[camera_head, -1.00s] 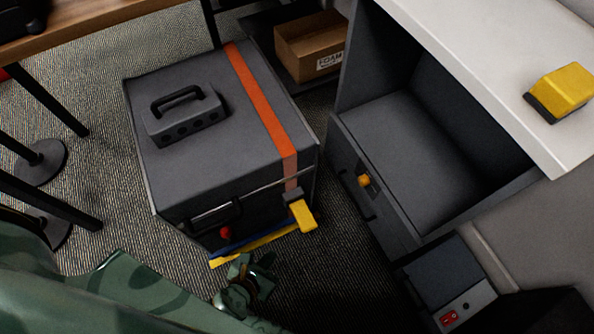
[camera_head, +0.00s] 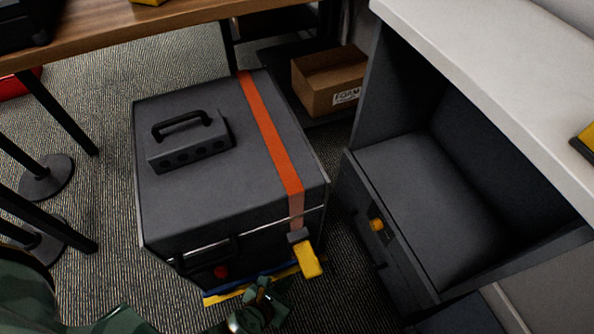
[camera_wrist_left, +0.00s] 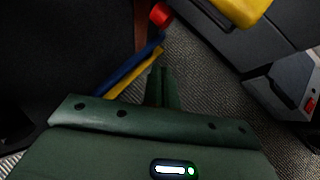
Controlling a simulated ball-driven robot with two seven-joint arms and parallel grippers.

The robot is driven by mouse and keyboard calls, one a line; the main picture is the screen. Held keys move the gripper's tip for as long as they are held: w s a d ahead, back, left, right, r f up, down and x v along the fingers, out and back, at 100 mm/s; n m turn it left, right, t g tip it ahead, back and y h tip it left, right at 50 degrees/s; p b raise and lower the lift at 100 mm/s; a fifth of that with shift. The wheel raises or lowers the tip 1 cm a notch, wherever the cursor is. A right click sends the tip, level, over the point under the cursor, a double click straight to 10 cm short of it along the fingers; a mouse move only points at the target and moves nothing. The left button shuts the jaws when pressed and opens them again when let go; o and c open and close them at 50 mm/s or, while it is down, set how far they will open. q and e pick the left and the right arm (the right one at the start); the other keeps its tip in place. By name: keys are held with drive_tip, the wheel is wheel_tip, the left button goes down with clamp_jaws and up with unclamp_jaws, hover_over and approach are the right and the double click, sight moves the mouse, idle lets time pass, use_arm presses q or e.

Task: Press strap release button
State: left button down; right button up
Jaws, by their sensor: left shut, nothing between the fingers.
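A dark grey case (camera_head: 200,205) stands on the carpet with an orange strap (camera_head: 270,140) over its lid. The strap runs down to a dark buckle with a yellow tab (camera_head: 310,262) at the front right corner. A red button (camera_head: 221,272) shows low on the case front. My left gripper (camera_head: 264,297) is shut and empty, low in front of the case, below and left of the yellow tab. The wrist view shows its closed fingers (camera_wrist_left: 160,82), apart from a red piece (camera_wrist_left: 160,15) and a yellow piece (camera_wrist_left: 243,9). My right gripper is out of view.
Blue and yellow strips (camera_head: 235,292) lie along the case's front bottom edge. An open drawer (camera_head: 432,190) stands to the right under a white counter (camera_head: 480,50). A cardboard box (camera_head: 328,82) sits behind. A wooden table (camera_head: 130,25) is at the back left.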

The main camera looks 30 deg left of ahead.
use_arm(q)
drive_tip(key=shift+w+d+r+p, duration=0.1)
drive_tip(key=shift+w+p, duration=0.2)
drive_tip(key=shift+w, duration=0.85)
drive_tip(key=shift+w+d+r+p, duration=0.1)
drive_tip(key=shift+w+p, duration=0.15)
drive_tip(key=shift+w, duration=0.85)
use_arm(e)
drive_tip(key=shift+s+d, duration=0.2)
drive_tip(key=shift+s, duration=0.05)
use_arm(q)
drive_tip(key=shift+a, duration=0.1)
